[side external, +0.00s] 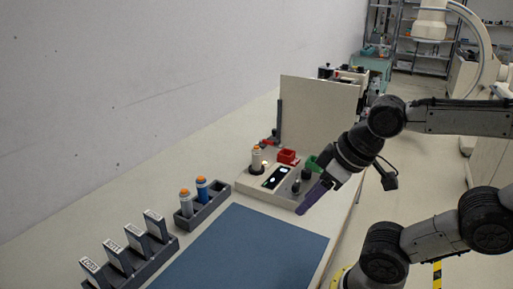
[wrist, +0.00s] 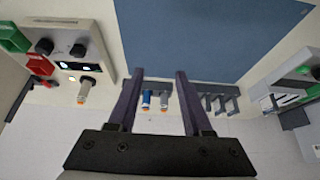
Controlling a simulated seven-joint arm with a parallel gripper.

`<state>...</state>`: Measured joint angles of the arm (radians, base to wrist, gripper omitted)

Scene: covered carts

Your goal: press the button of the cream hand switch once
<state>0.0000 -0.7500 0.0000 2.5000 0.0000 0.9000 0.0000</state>
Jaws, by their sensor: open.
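The cream hand switch (side external: 257,160) stands upright at the left end of the control panel (side external: 290,197), with an orange button on top. In the wrist view the cream hand switch (wrist: 84,92) is left of my fingers, its orange end toward the bottom of the picture. A blue hand switch (side external: 202,190) and a pale grey one (side external: 185,204) stand in a dark rack; in the wrist view they show between my fingers, farther off. My gripper (side external: 316,199) is open and empty, with purple fingers, at the panel's right end in the side view. It also shows in the wrist view (wrist: 159,74).
A blue mat (side external: 246,252) lies in front. A rack of labelled grey holders (side external: 136,241) stands at the left.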

